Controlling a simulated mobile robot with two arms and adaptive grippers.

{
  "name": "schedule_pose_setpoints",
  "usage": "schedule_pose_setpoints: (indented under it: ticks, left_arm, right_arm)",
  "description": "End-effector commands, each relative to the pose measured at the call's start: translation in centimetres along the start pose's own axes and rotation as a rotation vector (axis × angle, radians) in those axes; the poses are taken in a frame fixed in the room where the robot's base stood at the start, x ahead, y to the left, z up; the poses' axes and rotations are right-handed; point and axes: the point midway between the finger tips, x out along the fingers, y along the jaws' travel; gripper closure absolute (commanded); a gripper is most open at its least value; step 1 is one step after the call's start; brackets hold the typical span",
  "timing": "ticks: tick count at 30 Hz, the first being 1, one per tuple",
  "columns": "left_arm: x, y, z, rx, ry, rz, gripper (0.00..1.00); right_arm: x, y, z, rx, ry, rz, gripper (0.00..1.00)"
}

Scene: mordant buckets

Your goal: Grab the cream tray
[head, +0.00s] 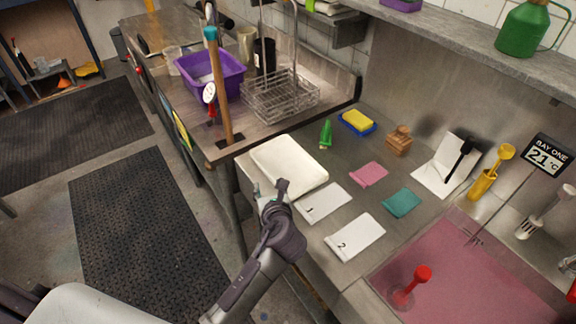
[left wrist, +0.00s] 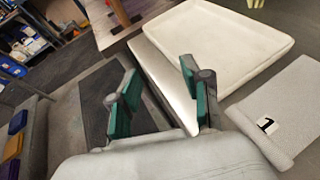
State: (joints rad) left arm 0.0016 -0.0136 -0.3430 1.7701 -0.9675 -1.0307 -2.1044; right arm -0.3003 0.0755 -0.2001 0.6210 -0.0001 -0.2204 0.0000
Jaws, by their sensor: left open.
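The cream tray (head: 290,165) is a shallow, rounded rectangle lying on the steel counter at its left front corner. It also shows in the left wrist view (left wrist: 222,50), just beyond the fingers. My left gripper (head: 269,188) is at the tray's near edge in the head view. In the left wrist view my left gripper (left wrist: 158,88) has its green-padded fingers apart with nothing between them. The right finger is close to the tray's near side; I cannot tell whether it touches. My right gripper is not in view.
A white cloth marked 1 (head: 323,203) lies right beside the tray, and a cloth marked 2 (head: 355,237) lies nearer. A green object (head: 326,134) stands behind the tray. A wooden side table (head: 240,140) with a purple basin (head: 211,76) adjoins the counter. A pink sink (head: 470,270) is at right.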

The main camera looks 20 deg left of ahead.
Motion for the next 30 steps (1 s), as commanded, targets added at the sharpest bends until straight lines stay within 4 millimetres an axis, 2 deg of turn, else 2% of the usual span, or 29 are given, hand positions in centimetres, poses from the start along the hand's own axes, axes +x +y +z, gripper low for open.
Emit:
schedule_pose_setpoints:
  ticks: [3,9,17,25,30]
  left_arm:
    - [2.5,0.1,0.2,0.0,0.0,0.002,0.52]
    - [6.0,0.0,0.1,-0.001,0.001,0.001,0.52]
    - [8.0,0.0,0.1,-0.005,0.003,0.001,0.52]
    - [11.8,-0.1,0.2,-0.004,0.004,0.0,0.52]
    - [12.4,-0.1,0.2,-0.005,0.003,-0.002,0.52]
  right_arm:
    - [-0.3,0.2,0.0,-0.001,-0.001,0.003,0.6]
    - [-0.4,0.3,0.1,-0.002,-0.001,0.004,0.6]
    - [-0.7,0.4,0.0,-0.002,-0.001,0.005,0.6]
    - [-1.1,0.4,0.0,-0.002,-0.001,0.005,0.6]
    - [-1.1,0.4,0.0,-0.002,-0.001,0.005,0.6]
